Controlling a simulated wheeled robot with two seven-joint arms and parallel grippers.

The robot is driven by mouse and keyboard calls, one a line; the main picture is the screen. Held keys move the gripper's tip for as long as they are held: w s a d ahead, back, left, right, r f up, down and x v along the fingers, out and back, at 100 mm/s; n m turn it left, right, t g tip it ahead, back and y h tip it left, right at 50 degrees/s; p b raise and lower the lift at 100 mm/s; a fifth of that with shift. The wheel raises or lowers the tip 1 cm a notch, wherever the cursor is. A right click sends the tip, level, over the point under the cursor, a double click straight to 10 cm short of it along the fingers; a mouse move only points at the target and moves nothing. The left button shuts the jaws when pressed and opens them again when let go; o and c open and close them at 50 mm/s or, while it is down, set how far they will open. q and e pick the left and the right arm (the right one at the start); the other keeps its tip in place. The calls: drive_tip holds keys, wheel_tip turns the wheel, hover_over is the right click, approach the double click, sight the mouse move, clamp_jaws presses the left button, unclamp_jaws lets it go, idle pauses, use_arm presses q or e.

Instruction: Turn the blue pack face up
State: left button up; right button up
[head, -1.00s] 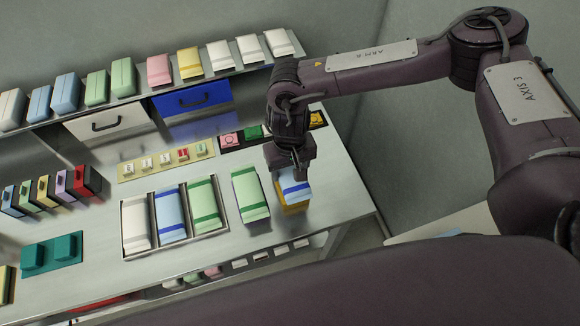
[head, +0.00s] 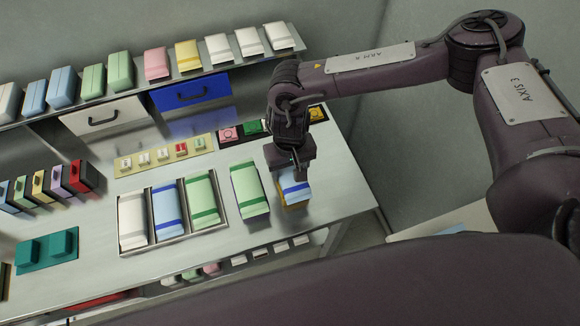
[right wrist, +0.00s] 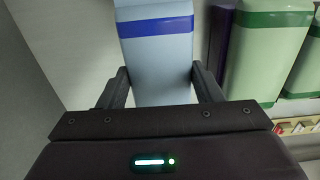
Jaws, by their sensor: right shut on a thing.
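A light blue pack with a dark blue band (head: 297,188) is at the right end of the row on the table. My right gripper (head: 298,174) is above it and shut on it. In the right wrist view the blue pack (right wrist: 158,60) lies between the two fingers, its banded side showing. A little yellow shows under the pack in the head view; I cannot tell what it is part of. A second blue pack (head: 168,214) lies in the middle of a three-part tray (head: 190,236). My left gripper is not in view.
A green pack (head: 249,190) stands just left of the held pack. White and green packs fill the tray's other sections. A shelf with several packs and a blue drawer (head: 190,96) runs behind. The table's right edge is close; the surface right of the pack is bare.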

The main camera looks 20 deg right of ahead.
drive_tip(key=shift+f, duration=0.15)
drive_tip(key=o, duration=1.2)
wheel_tip(320, 180, up, 8)
drive_tip(key=shift+f+b, duration=0.1)
drive_tip(key=shift+b, duration=0.6)
